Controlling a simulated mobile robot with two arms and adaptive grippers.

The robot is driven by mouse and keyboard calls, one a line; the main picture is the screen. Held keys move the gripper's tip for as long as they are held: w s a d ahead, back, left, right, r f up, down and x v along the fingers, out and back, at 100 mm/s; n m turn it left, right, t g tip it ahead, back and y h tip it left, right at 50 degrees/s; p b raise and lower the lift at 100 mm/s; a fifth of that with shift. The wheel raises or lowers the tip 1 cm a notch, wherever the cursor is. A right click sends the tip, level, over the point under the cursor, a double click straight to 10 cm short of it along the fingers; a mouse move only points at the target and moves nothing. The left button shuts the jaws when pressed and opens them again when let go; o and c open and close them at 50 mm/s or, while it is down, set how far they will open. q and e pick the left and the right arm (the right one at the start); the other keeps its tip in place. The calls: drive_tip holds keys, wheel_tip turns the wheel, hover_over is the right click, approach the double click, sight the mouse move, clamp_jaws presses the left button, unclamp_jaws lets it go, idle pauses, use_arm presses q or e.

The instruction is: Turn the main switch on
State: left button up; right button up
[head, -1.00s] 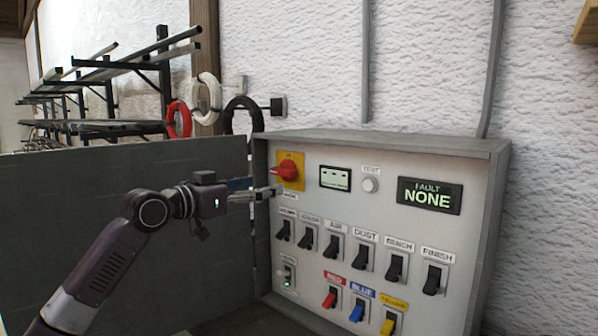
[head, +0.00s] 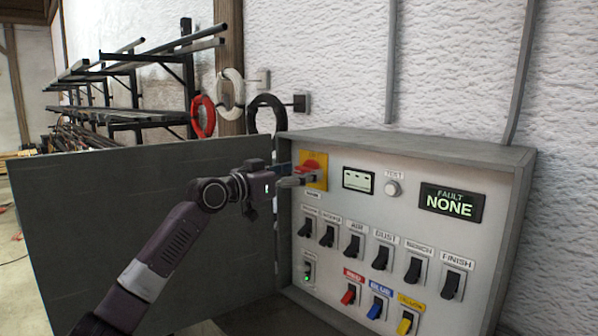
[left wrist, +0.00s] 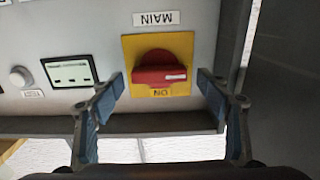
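The main switch is a red rotary knob (head: 311,166) on a yellow plate (head: 322,183) at the panel's upper left. In the left wrist view, which is upside down, the knob (left wrist: 160,74) lies crosswise, its white mark at the picture's right end. The plate's ON lettering (left wrist: 161,93) is beneath the knob there, and the MAIN label (left wrist: 156,19) is above. My left gripper (head: 303,178) is at the switch. In the wrist view its open fingers (left wrist: 160,82) stand either side of the knob, with gaps showing. My right gripper is not in view.
The grey cabinet (head: 420,147) holds several black switches, coloured switches below, a TEST button (head: 392,188) and a display reading FAULT NONE (head: 451,202). Its open door (head: 110,220) stands left, behind my left arm. Cable coils (head: 266,115) and a rack (head: 130,85) are behind.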

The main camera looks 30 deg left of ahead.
use_arm(q)
drive_tip(key=shift+w+d, duration=0.1)
drive_tip(key=c, duration=1.1)
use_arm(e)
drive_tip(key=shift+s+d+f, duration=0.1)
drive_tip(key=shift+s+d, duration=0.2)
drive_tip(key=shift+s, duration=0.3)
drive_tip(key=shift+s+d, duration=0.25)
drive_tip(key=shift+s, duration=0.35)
